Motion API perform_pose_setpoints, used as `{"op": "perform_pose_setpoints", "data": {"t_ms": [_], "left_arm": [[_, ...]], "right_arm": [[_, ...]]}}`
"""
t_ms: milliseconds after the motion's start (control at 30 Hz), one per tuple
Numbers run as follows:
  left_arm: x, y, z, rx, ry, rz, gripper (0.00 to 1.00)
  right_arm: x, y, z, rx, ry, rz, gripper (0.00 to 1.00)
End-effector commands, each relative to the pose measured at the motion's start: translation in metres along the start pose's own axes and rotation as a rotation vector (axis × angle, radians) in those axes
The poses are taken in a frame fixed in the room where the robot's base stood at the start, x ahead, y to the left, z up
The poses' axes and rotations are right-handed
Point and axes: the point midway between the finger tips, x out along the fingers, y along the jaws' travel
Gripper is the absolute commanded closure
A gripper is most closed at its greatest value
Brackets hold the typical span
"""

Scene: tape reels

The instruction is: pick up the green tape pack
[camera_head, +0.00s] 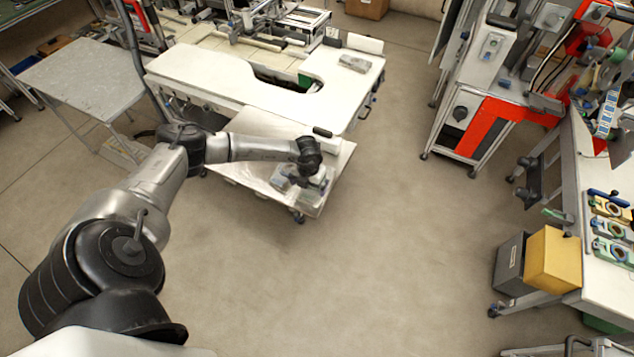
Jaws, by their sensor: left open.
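My left arm reaches in from the left, and its gripper (318,182) is over the front right corner of a low white cart (245,170). The gripper is open; its fingers are small and partly hidden by the wrist. Pale, wrapped-looking packs (283,181) lie on the cart beside and below it; I cannot tell their colour well or whether the fingers touch them. Packs with green and yellow parts (612,250) lie on the bench at the far right, well away from the gripper. I cannot tell which is the green tape pack. My right gripper is out of view.
A white table with a cut-out (210,75) stands behind the cart, with a grey pack (354,63) on top. A yellow bin (553,259) hangs by the white bench (608,290) at right. A red-fronted machine (487,122) stands back right. The middle floor is clear.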

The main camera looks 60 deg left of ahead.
Motion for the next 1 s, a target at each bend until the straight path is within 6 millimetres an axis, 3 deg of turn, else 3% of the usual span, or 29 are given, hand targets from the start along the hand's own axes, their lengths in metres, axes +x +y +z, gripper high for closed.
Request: {"op": "perform_pose_setpoints", "data": {"t_ms": [167, 600, 900, 1000], "left_arm": [[0.007, 0.000, 0.000, 0.000, 0.001, 0.001, 0.00], [0.053, -0.003, 0.002, 0.000, 0.001, 0.000, 0.00], [0.056, -0.002, 0.002, 0.000, 0.000, 0.001, 0.00], [0.055, -0.002, 0.002, 0.000, 0.000, 0.001, 0.09]], "right_arm": [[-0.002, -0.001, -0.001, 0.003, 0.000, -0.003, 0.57], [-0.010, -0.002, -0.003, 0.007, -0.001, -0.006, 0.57], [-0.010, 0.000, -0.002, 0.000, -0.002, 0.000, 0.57], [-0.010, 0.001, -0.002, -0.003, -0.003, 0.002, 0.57]]}}
